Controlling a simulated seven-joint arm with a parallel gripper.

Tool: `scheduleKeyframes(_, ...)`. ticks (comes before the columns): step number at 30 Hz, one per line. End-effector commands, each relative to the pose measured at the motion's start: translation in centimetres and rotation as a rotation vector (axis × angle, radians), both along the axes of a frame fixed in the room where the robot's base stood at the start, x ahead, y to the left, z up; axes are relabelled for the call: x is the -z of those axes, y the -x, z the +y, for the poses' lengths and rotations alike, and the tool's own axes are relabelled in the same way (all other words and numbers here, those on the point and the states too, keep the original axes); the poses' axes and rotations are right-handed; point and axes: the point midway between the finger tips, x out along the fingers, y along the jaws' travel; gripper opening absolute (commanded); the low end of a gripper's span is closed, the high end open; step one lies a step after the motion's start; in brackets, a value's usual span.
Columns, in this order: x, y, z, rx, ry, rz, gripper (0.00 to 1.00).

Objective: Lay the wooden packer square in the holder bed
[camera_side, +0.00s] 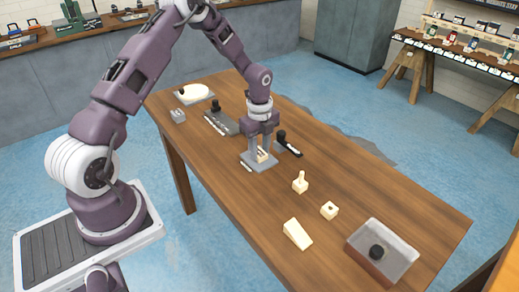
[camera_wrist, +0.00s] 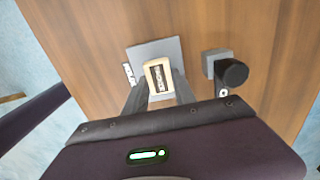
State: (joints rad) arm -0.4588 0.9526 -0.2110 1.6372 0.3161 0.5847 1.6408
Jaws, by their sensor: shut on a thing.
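The wooden packer (camera_wrist: 159,77) is a pale cream block with a dark marked panel on its upper face. It also shows between the fingers in the side view (camera_side: 263,156). My gripper (camera_wrist: 158,92) is shut on it, with one grey finger on each side. The holder bed seems to be the flat grey square plate (camera_wrist: 145,52) under the packer, and in the side view it lies below my fingers (camera_side: 259,165). The packer is over the plate and looks slightly turned against its edges. Whether its underside touches the plate is hidden.
A black-knobbed grey fixture (camera_wrist: 231,72) stands close right of the plate. Pale wooden pieces, a pegged block (camera_side: 300,183), a small block (camera_side: 329,210) and a wedge (camera_side: 297,234), lie nearer the front. Other fixtures (camera_side: 220,122) stand behind.

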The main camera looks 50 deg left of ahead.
Motion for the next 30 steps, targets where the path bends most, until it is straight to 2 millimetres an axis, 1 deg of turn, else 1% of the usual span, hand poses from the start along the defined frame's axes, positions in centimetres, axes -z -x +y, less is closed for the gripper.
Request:
scheduleKeyframes(5,0.2,0.0,0.0,0.0,0.0,0.001,0.0)
scheduleKeyframes(6,0.2,0.0,0.0,0.0,0.0,0.001,0.35)
scheduleKeyframes(9,0.2,0.0,0.0,0.0,0.0,0.001,0.53)
scheduleKeyframes(17,0.2,0.0,0.0,0.0,0.0,0.001,0.53)
scheduleKeyframes(20,-0.5,0.0,0.0,-0.001,0.0,-0.002,0.53)
scheduleKeyframes(23,-2.6,-0.1,0.1,-0.002,-0.001,-0.004,0.53)
scheduleKeyframes(27,-6.6,-0.1,0.1,-0.001,-0.002,-0.005,0.53)
scheduleKeyframes(30,-9.1,0.0,0.1,-0.001,-0.002,-0.004,0.53)
